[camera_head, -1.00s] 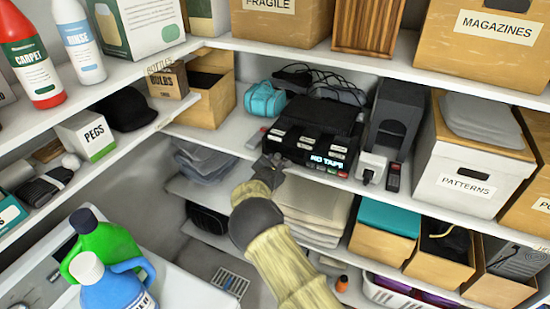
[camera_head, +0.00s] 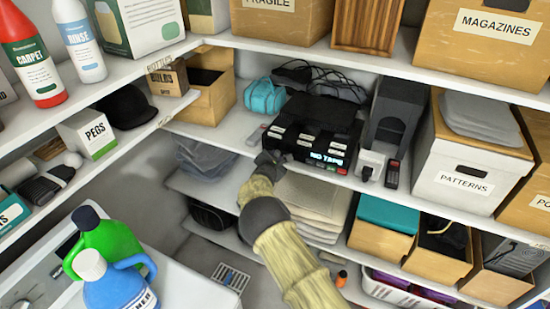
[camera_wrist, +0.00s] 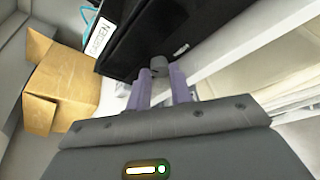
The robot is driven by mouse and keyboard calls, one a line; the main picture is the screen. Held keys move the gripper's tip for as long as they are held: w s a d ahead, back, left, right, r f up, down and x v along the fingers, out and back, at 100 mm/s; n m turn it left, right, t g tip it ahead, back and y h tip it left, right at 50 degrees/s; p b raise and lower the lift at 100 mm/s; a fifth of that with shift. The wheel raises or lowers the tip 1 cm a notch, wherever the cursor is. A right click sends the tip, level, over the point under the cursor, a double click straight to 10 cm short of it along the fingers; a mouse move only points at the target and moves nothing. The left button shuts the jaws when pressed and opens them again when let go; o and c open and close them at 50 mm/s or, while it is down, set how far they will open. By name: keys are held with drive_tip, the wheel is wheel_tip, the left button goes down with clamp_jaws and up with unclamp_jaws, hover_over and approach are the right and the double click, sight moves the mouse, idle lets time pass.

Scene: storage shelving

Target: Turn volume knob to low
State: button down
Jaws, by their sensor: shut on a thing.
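The black tape machine (camera_head: 318,120) stands on the middle shelf, with a lit "NO TAPE" display (camera_head: 327,158) on its front. My gripper (camera_head: 268,158) is at the front left corner of the machine. In the wrist view, a small round dark grey knob (camera_wrist: 158,64) sticks out from the machine's front (camera_wrist: 150,38). My gripper's two purple-grey fingers (camera_wrist: 160,82) are closed around the knob, one on each side. In the head view the knob is hidden behind my gripper. I cannot read any volume marking.
Folded beige cloths (camera_head: 312,205) lie on the shelf below my gripper. A grey device (camera_head: 395,118) stands right of the machine. An open cardboard box (camera_head: 212,98) and a teal bundle (camera_head: 264,97) stand to its left. The shelf edge (camera_wrist: 240,45) runs close beside my fingers.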

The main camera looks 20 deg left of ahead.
drive_tip(key=shift+n+h, duration=0.4)
drive_tip(key=shift+n, duration=0.1)
drive_tip(key=shift+a+n+g+h, duration=0.15)
drive_tip(key=shift+n+g+h, duration=0.25)
drive_tip(key=shift+n, duration=0.5)
drive_tip(key=shift+a+f+n+h+b, duration=0.1)
drive_tip(key=shift+n+h+b, duration=0.55)
drive_tip(key=shift+b, duration=0.2)
drive_tip(key=n+h+b, duration=0.1)
drive_tip(key=b, duration=0.1)
drive_tip(key=n+b, duration=0.1)
drive_tip(key=b, duration=0.2)
drive_tip(key=shift+a+f+n+h, duration=0.2)
drive_tip(key=shift+n+h, duration=0.15)
drive_tip(key=n+h+b, duration=0.1)
drive_tip(key=b, duration=0.2)
drive_tip(key=shift+r, duration=0.1)
drive_tip(key=shift+a+r+n+b, duration=0.1)
drive_tip(key=shift+r+n+b, duration=0.05)
drive_tip(key=shift+n+b, duration=0.25)
drive_tip(key=c, duration=1.5)
unclamp_jaws()
drive_tip(key=shift+c, duration=0.2)
